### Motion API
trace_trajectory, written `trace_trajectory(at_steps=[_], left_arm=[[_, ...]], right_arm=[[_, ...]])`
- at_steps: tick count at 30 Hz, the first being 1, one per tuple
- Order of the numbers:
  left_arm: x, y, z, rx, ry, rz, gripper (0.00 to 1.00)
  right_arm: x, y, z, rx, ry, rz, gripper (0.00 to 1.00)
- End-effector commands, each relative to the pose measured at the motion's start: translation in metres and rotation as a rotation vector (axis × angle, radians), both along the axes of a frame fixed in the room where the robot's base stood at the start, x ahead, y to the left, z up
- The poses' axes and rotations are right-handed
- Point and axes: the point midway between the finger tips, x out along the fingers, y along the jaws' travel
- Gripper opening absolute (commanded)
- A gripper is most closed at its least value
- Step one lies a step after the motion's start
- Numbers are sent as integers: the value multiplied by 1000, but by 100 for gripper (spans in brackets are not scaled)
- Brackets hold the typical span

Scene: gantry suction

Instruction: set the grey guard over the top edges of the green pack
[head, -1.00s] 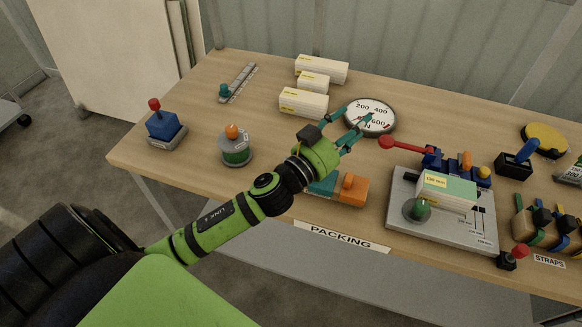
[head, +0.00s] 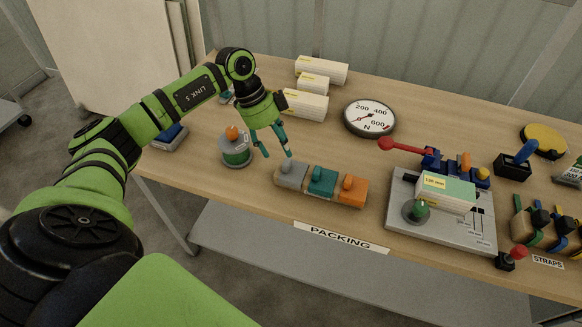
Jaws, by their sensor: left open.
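The grey guard (head: 291,176) sits at the left end of a row on a wooden rack near the bench's front edge. My left gripper (head: 277,156) is open and points down just above and behind the grey guard, with nothing between its fingers. The green pack (head: 447,191) lies on the grey strapping plate (head: 398,216) at the right, with a yellow label on it. No guard shows on its top edges. My right gripper is not in view.
Teal (head: 322,183) and orange (head: 354,191) guards share the rack. A green-grey drum (head: 236,151) stands left of my gripper. White boxes (head: 303,105) and a dial gauge (head: 370,117) are behind.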

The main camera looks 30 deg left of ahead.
Motion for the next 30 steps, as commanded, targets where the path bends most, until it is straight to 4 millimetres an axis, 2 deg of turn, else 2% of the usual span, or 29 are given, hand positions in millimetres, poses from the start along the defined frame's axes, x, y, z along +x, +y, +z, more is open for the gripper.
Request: trace_trajectory(at_steps=[6,10,19,20,21,24,25,30], left_arm=[[0,-12,-25,-5,2,-2,59],[1,-19,-43,-5,0,-3,59],[3,-21,-51,-4,-5,-4,59],[3,-21,-51,-4,-5,-4,55],[3,-21,-51,-4,-5,-4,39],[3,-21,-51,-4,-5,-4,5],[3,-21,-51,-4,-4,-4,1],[2,-21,-51,-4,-3,-5,0]], right_arm=[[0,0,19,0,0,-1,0],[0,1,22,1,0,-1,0],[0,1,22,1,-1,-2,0],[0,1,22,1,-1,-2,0],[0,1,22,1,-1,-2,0],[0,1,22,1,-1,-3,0],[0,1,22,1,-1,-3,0],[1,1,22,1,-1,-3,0]])
